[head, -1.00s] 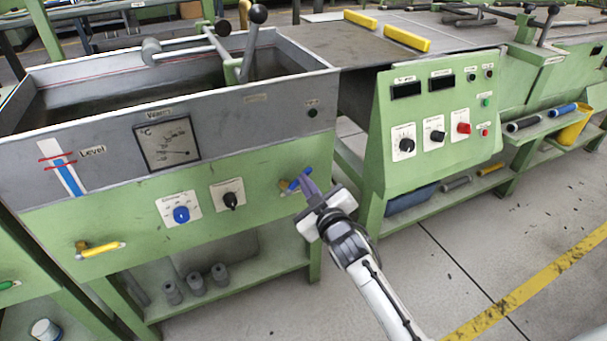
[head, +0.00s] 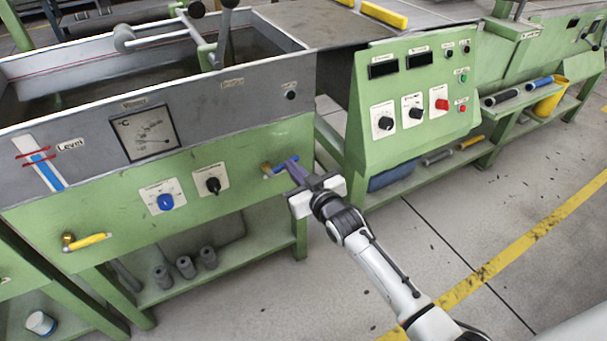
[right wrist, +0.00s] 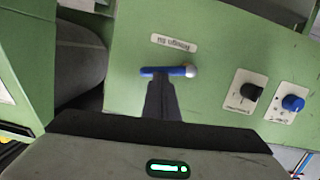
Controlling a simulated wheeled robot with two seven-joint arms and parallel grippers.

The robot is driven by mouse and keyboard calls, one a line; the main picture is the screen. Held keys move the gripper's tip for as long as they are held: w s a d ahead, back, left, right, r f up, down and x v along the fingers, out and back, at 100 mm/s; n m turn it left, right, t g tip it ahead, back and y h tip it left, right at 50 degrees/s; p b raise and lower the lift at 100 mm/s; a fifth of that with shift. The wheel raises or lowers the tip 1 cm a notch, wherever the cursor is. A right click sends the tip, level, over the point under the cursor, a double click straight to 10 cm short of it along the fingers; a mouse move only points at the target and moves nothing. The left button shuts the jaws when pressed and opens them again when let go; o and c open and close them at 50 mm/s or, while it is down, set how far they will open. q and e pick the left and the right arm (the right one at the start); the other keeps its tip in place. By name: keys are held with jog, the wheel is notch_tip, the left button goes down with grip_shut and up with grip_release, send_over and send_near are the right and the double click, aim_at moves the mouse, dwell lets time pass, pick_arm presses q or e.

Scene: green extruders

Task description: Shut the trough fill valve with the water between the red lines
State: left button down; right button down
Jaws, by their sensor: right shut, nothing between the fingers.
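In the right wrist view the lever (right wrist: 168,71) lies crosswise under an upside-down label. My right gripper (head: 291,168) is shut and empty, its purple-grey fingertips at the lever, seemingly touching it. The fingers (right wrist: 160,85) also show in the right wrist view. The level gauge (head: 41,164) has a blue column whose top appears to stand between the two red lines. My left gripper is out of view.
A yellow-handled valve (head: 86,240) is at the panel's lower left. A blue knob (head: 166,202) and a black knob (head: 213,185) sit left of the fill valve. A control cabinet (head: 415,95) stands to the right. The floor in front is open.

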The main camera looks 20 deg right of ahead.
jog(key=a+r+p+v, duration=0.1)
jog(key=p+v, duration=0.4)
jog(key=v, duration=0.7)
jog(key=shift+s+r+p, duration=0.15)
jog(key=shift+r+p, duration=0.15)
jog(key=shift+r, duration=0.4)
jog(key=shift+d, duration=0.1)
jog(key=s+a+f+g+p, duration=0.1)
jog(key=s+f+g, duration=0.2)
jog(key=s, duration=0.9)
jog(key=s+a+f+g+p, duration=0.2)
jog(key=s+f+g, duration=0.2)
jog(key=s+f, duration=0.4)
jog(key=s, duration=0.5)
jog(key=shift+a+m+y, duration=0.3)
